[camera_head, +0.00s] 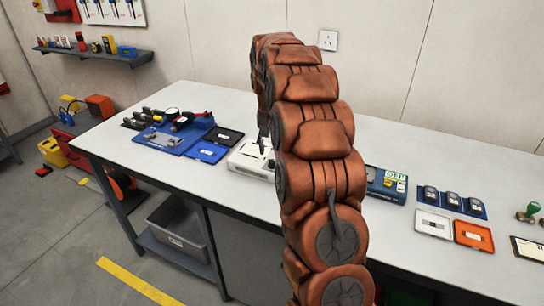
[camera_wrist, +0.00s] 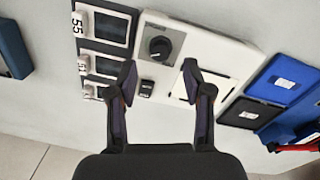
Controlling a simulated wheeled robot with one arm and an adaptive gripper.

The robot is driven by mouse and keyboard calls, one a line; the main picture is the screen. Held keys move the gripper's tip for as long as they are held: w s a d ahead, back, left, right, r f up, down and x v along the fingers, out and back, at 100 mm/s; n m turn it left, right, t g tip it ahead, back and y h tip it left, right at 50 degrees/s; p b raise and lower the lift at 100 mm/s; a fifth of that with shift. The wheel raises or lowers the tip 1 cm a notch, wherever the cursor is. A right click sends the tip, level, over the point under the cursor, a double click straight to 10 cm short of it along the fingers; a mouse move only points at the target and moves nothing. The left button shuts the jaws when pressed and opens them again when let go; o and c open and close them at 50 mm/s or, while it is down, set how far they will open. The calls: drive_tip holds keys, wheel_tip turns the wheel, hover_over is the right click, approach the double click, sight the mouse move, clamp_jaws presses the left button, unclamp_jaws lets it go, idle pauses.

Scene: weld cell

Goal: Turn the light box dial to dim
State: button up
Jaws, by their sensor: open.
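The light box (camera_head: 243,162) is a low white box on the bench, partly hidden by my arm in the head view. In the wrist view the light box (camera_wrist: 224,55) shows its black round dial (camera_wrist: 160,48) on a grey square plate. A small black switch (camera_wrist: 147,88) sits near the dial, and a pale panel is partly behind my right finger. The dial's setting is too small to read. My gripper (camera_wrist: 159,70) is open and empty, its fingers apart over the box. In the picture the dial lies between and just beyond the fingertips, with no contact visible.
Blue (camera_wrist: 285,78) and black (camera_wrist: 250,113) trays lie right of the box in the wrist view. A dark rack with numbered tags (camera_wrist: 104,25) adjoins its left. In the head view, a blue meter (camera_head: 387,184) stands right of my arm; the bench front is clear.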

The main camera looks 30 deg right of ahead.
sight(272, 161)
drive_tip(key=shift+f+p, duration=0.35)
drive_tip(key=shift+f, duration=1.7)
drive_tip(key=shift+c, duration=0.2)
clamp_jaws()
